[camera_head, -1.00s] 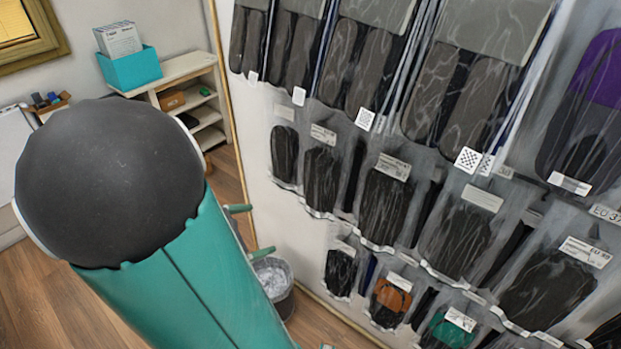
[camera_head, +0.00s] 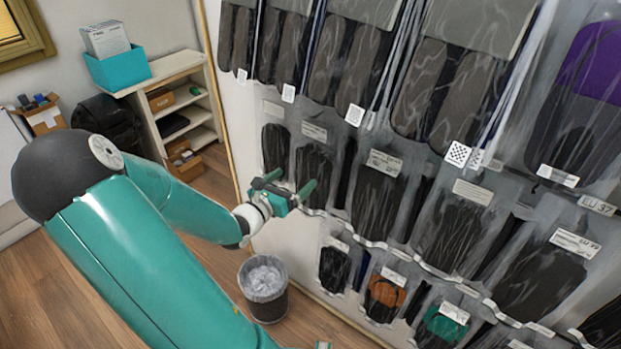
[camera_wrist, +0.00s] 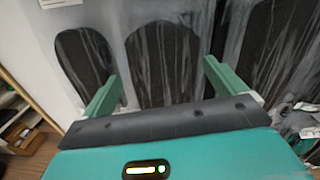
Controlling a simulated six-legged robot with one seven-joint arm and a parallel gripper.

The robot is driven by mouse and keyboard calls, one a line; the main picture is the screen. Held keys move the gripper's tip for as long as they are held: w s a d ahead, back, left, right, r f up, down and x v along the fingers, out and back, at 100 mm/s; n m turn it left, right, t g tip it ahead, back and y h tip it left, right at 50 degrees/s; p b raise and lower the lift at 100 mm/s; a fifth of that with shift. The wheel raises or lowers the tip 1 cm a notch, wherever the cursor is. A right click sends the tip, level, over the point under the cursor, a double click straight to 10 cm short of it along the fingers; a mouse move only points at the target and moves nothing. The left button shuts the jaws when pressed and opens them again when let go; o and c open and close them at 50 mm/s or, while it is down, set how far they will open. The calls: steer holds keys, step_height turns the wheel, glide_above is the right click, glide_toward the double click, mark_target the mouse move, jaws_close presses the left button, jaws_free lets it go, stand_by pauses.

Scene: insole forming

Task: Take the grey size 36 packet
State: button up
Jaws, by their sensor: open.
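Clear packets with dark grey insoles hang in rows on the wall. I cannot read which one is size 36. My gripper (camera_head: 292,181) is open and empty at the middle row, in front of the second packet from the left (camera_head: 315,160). In the wrist view, a dark grey insole packet (camera_wrist: 165,55) shows between the two green fingers of my gripper (camera_wrist: 160,74). Whether the fingers touch it I cannot tell. Its lower part is hidden behind the gripper body. A further dark packet (camera_head: 276,145) hangs to its left and another (camera_head: 377,195) to its right.
Packets with orange (camera_head: 386,292) and green (camera_head: 445,325) insoles hang in the bottom row. A purple-topped packet (camera_head: 598,70) hangs at right. A waste bin (camera_head: 264,290) stands on the floor below my gripper. A shelf (camera_head: 190,110) stands at back left.

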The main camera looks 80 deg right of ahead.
mark_target(308, 165)
steer(key=x, duration=0.5)
steer(key=shift+s+d+r, duration=0.2)
steer(key=shift+d+r, duration=0.1)
steer(key=shift+d, duration=0.05)
steer(key=shift+c, duration=0.5)
steer(key=c, duration=1.3)
